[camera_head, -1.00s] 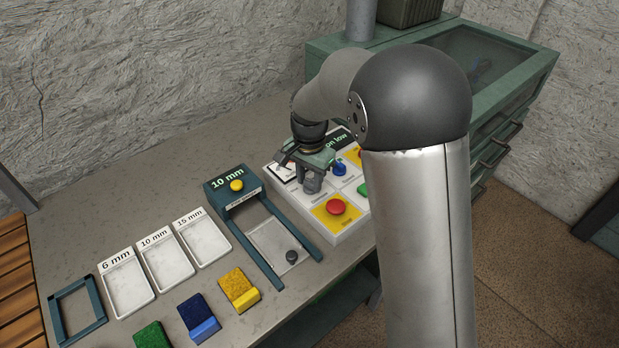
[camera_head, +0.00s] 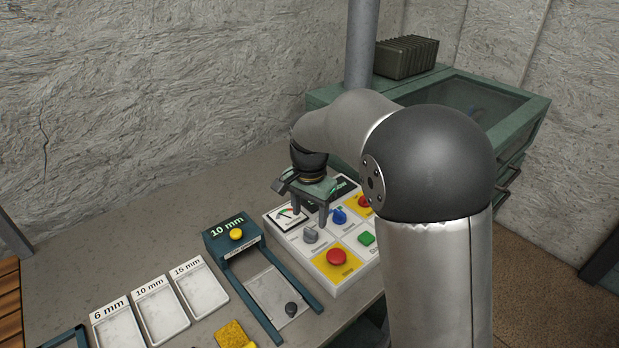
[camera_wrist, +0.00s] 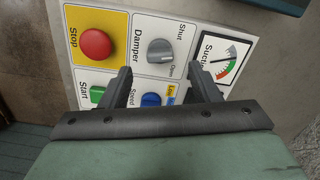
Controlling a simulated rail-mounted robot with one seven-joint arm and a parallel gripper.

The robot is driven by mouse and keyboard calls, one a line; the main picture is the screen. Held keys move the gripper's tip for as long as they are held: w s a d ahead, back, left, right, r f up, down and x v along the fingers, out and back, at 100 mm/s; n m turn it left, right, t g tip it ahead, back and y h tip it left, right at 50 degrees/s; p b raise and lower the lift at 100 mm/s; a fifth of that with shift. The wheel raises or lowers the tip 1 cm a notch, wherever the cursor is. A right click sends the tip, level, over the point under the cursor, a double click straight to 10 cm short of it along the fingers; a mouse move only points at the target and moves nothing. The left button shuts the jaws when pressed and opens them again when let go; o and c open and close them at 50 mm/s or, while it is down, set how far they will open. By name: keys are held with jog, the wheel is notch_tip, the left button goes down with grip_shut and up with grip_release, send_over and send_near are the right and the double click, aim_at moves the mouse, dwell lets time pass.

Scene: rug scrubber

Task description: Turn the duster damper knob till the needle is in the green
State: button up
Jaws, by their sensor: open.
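The grey damper knob (camera_head: 310,235) is on the white control panel (camera_head: 345,281), and it shows well in the wrist view (camera_wrist: 160,51) between the labels Shut and Open. The suction gauge (camera_wrist: 223,64) is beside it, with green and red arcs; I cannot tell exactly where its needle points. The gauge (camera_head: 288,216) is also at the panel's back left in the head view. My gripper (camera_wrist: 160,70) is open and empty. Its two fingers point toward the panel, one on each side of the line to the knob, apart from it. In the head view my gripper (camera_head: 312,207) is behind the knob.
The panel also has a red stop button (camera_head: 336,257), a green start button (camera_head: 367,238) and a blue speed knob (camera_head: 340,215). To the left are a teal 10 mm box (camera_head: 225,242) and labelled white trays (camera_head: 199,285). A green cabinet (camera_head: 515,125) stands behind.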

aim_at(310, 231)
notch_tip(310, 231, up, 12)
jog(key=shift+r, duration=0.15)
dwell(0.3)
jog(key=s+d+f+n, duration=0.2)
jog(key=s+d+f, duration=0.2)
jog(key=s, duration=0.5)
jog(key=s+d+f+n, duration=0.2)
jog(key=s+d+f, duration=0.2)
jog(key=s, duration=0.4)
jog(key=s+d+f+n, duration=0.3)
jog(key=s+d, duration=0.3)
jog(key=s, duration=0.3)
jog(key=shift+s+d+f, duration=0.3)
jog(key=shift+d+f, duration=0.05)
jog(key=shift+f, duration=0.4)
